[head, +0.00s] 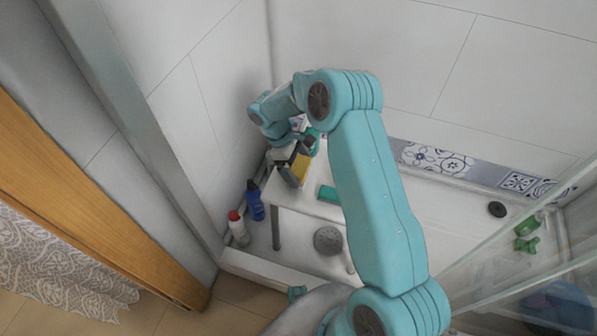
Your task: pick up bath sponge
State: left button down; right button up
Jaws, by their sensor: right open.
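A yellow block that looks like the bath sponge (301,169) sits near the left end of a white bench-like stand (311,206). My right gripper (295,160) reaches over it from above and is open. Its dark and pale parts cover part of the sponge. I cannot tell whether the fingers touch it. My left gripper does not show.
A green tube (328,193) lies on the stand, partly behind my right arm. A blue bottle (255,200) and a red-capped white bottle (238,228) stand left of it. Tiled walls close in behind and left; a glass panel (500,262) is at right.

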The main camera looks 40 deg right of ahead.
aim_at(302, 169)
jog(key=shift+s+d+f, duration=0.1)
jog(key=shift+f, duration=0.2)
jog(key=c, duration=0.7)
jog(key=shift+o, duration=0.2)
jog(key=shift+r, duration=0.55)
jog(key=r, duration=0.1)
jog(key=a+r+p, duration=0.1)
jog(key=shift+s+r, duration=0.2)
jog(key=shift+r, duration=0.15)
jog(key=s+a, duration=0.4)
jog(key=a, duration=0.3)
jog(key=s+a+p, duration=0.1)
jog(key=s+a, duration=0.3)
jog(key=a, duration=0.4)
jog(key=shift+f, duration=0.1)
